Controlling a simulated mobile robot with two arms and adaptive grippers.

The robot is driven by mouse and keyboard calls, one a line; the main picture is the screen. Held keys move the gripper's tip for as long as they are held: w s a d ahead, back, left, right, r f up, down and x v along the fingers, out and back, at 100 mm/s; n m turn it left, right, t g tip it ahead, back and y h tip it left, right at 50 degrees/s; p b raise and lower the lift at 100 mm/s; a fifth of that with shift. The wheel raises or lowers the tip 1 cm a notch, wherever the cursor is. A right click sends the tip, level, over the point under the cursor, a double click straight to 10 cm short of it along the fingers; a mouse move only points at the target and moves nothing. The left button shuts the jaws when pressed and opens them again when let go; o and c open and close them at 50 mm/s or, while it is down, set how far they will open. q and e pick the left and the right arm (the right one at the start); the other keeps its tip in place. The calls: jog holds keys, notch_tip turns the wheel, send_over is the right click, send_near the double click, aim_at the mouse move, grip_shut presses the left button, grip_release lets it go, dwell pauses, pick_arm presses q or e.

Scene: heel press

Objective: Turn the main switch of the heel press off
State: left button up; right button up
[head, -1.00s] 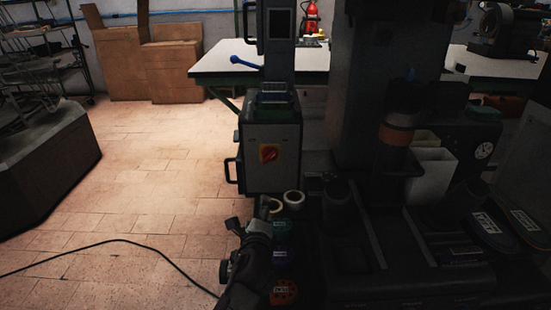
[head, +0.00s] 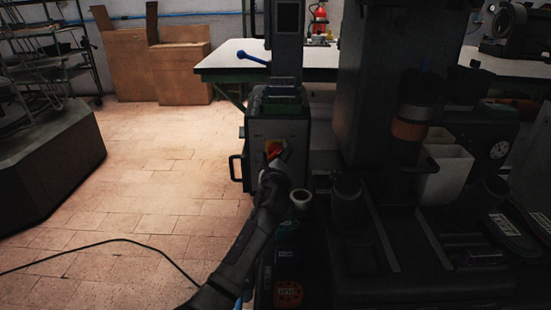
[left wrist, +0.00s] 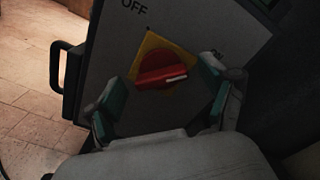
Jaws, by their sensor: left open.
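The main switch (head: 273,148) is a red rotary knob on a yellow plate, on the front of the grey control box (head: 262,180). In the left wrist view the knob (left wrist: 162,72) has its white mark at the right end of its handle, on the side of the partly hidden ON label. The OFF label (left wrist: 133,5) is at upper left. My left gripper (left wrist: 158,102) is open, with one teal-padded finger on each side of the knob. Contact cannot be made out. In the head view my left gripper (head: 276,163) partly covers the switch. My right gripper is not in view.
A black handle (head: 236,168) sticks out from the box's left side. The dark press (head: 392,100) stands close on the right. The tiled floor on the left is open except for a black cable (head: 110,241).

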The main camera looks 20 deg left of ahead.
pick_arm(q)
jog(key=shift+w+a, duration=0.1)
jog(key=shift+w, duration=0.45)
jog(key=c, duration=1.2)
jog(key=shift+o, duration=0.2)
